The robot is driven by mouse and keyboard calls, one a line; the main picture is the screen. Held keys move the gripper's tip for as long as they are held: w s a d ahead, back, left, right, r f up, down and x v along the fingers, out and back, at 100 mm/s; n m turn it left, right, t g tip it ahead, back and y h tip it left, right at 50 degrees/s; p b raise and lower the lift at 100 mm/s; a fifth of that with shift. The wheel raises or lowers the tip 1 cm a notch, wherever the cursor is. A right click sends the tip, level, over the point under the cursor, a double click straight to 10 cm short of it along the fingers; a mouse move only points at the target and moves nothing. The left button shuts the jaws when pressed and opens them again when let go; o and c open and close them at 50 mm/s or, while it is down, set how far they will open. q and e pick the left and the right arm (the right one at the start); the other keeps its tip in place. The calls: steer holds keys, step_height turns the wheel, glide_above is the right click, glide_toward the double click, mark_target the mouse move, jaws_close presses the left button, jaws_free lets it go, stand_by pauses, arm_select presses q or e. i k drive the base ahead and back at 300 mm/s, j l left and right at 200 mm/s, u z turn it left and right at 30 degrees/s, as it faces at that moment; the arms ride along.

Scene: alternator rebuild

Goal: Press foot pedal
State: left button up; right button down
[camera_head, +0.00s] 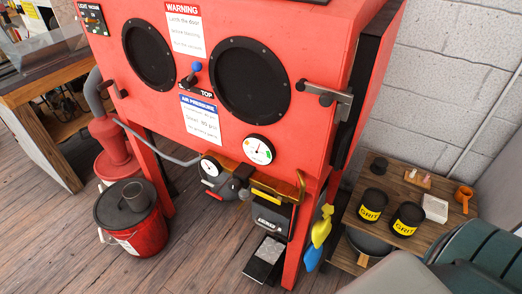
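The foot pedal (266,259) lies on the wooden floor under the front of a red blasting cabinet (215,110). It looks like a dark plate with a grey speckled top, next to the cabinet's front right leg (301,240). A dark box (271,216) hangs or stands just above and behind it. I cannot tell from this view whether the pedal is pressed down. Neither of my grippers shows in the head view, and nothing visible touches the pedal.
A red bucket (133,222) stands left of the cabinet. A low wooden shelf (440,219) with grit cans (408,219) stands to the right. Yellow and blue items (321,226) hang by the right leg. The wooden floor (200,265) left of the pedal is clear.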

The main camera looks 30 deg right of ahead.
mark_target(258, 269)
steer(key=z, duration=0.95)
steer(key=k+l+z, duration=0.1)
steer(key=k+l, duration=0.05)
steer(key=l, duration=0.05)
